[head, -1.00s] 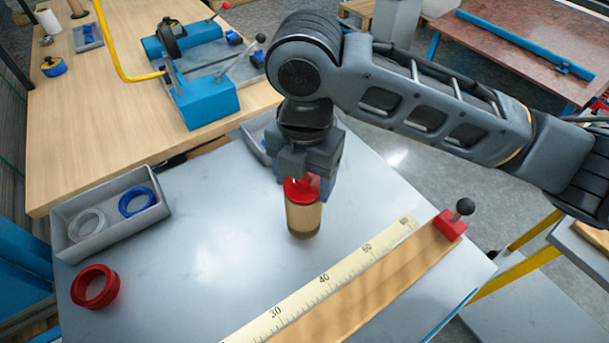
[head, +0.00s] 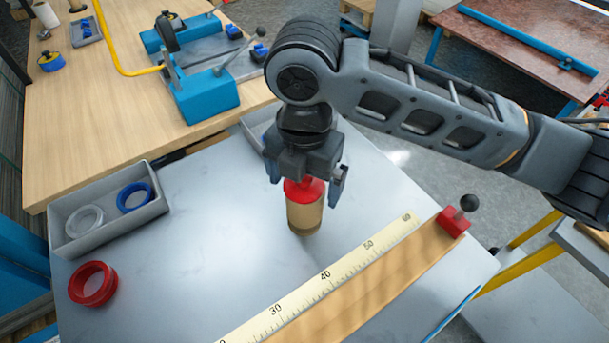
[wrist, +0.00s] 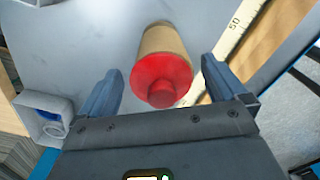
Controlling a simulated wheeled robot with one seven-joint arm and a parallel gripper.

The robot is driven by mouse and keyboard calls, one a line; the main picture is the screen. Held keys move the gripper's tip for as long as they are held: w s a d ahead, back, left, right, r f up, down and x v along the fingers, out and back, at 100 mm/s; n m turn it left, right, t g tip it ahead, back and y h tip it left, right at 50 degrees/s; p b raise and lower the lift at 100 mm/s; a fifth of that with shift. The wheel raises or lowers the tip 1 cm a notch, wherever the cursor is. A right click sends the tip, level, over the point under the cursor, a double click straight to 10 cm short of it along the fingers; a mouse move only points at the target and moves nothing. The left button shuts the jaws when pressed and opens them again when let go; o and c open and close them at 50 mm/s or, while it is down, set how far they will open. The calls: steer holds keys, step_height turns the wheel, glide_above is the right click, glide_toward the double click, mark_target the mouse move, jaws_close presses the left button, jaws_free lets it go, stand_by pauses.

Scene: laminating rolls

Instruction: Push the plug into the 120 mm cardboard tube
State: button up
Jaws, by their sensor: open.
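The cardboard tube (head: 305,217) stands upright on the grey table, left of the ruler. The red plug (head: 303,188) sits at its top end; how deep it is in the tube cannot be told. In the wrist view the red plug (wrist: 161,79) faces the camera, with the brown tube (wrist: 168,39) behind it. My gripper (head: 306,190) is directly above the tube. Its two blue fingers are spread apart on both sides of the plug, with a gap on each side in the wrist view (wrist: 163,80).
A grey tray (head: 108,222) with a white ring and a blue ring stands at the left. A red ring (head: 93,284) lies in front of it. A ruler (head: 325,276) on a wooden strip with a red stop (head: 453,221) runs across the table at the right. Table between is clear.

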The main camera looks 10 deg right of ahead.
steer(key=shift+r, duration=3.95)
steer(key=s+a+r+m+t+y, duration=0.1)
steer(key=s+a+m+t+y, duration=0.1)
steer(key=a+m+y, duration=0.5)
steer(key=s+a+r+m+t+y, duration=0.1)
steer(key=a+y, duration=0.3)
steer(key=a, duration=0.7)
steer(key=s+d+f+m+t+h, duration=0.3)
steer(key=s+d+f+m+t, duration=0.25)
steer(key=d+m, duration=0.35)
steer(key=s+d+f+m+t+h, duration=0.3)
steer(key=s+d+f+m+t, duration=0.25)
steer(key=d+m, duration=0.35)
steer(key=s+d+r+m+h, duration=0.2)
steer(key=s+d+h, duration=0.3)
steer(key=s+d, duration=1)
steer(key=s+r, duration=0.1)
steer(key=s, duration=0.2)
steer(key=shift+s+m+t, duration=0.2)
steer(key=shift+m+t, duration=0.1)
steer(key=shift+t, duration=0.1)
